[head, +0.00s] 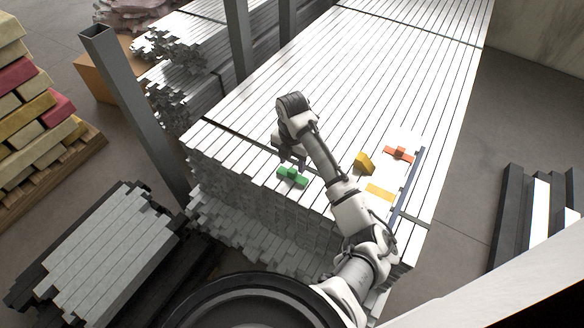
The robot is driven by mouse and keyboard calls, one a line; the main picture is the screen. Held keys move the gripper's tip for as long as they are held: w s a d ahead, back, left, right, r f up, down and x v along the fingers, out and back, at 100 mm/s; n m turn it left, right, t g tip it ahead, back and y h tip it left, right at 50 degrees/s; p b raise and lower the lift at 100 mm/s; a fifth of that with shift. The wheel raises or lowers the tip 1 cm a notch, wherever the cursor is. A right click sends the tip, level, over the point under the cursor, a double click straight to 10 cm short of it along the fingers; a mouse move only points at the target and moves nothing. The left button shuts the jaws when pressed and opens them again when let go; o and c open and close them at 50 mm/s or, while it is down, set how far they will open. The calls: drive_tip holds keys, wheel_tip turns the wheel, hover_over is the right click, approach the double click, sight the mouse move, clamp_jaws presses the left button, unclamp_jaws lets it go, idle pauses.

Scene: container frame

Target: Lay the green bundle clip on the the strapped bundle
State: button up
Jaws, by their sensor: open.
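The green bundle clip (292,177) lies near the front edge of the large strapped bundle (350,80) of pale metal bars, left of my arm. A dark strap crosses this bundle near its left front corner, and another crosses at the far end. My gripper (291,160) points down just above and behind the green clip, with its jaws open. The fingers are small and partly shaded here. I cannot tell whether they touch the clip or stand around it.
Right of my arm, an orange clip (398,153), a yellow block (364,163) and a yellow patch (379,192) sit on the bundle. A grey post (135,110) stands at left. Smaller bar stacks (100,250) lie at lower left. The bundle's middle top is clear.

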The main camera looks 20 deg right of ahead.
sight(292, 171)
wheel_tip(292, 171, up, 8)
drive_tip(key=shift+r, duration=0.25)
